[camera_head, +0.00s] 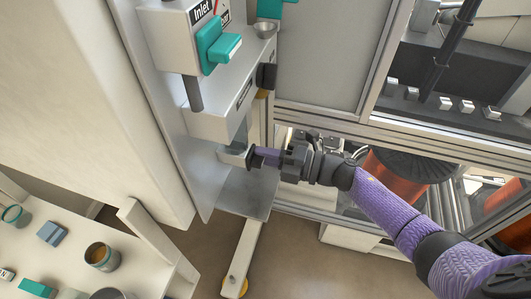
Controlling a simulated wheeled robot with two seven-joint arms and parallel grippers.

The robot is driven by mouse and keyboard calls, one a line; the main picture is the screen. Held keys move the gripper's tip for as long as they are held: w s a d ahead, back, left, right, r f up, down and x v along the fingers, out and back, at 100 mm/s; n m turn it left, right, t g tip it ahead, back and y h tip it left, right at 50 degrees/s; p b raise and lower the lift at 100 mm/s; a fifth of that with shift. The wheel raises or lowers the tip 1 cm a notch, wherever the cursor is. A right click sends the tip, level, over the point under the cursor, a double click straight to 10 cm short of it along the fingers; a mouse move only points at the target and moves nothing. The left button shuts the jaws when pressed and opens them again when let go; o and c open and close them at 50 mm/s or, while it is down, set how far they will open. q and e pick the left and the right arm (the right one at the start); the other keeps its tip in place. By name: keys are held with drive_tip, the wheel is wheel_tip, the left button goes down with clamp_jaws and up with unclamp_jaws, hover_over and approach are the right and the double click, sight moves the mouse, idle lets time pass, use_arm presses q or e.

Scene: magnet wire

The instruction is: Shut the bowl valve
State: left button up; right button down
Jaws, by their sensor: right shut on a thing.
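My right arm comes in from the right, and its purple-and-black gripper (252,157) reaches to the lower part of the white wall-mounted unit. The gripper is shut on a small part beneath the unit's lower box, by a pale, clear bowl (233,150). That part seems to be the bowl valve; the fingers mostly hide it, so its angle cannot be told. My left gripper is not in view.
Above are the white housing marked "Inlet" (203,12), a teal handle (217,45) and a small metal cup (265,30). A grey shelf (245,193) lies below the gripper. A framed machine with copper-coloured spools (392,180) stands right. A table (70,262) with cups is lower left.

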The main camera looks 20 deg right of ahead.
idle(0.3)
drive_tip(key=c, duration=0.6)
unclamp_jaws()
drive_tip(key=v, duration=1)
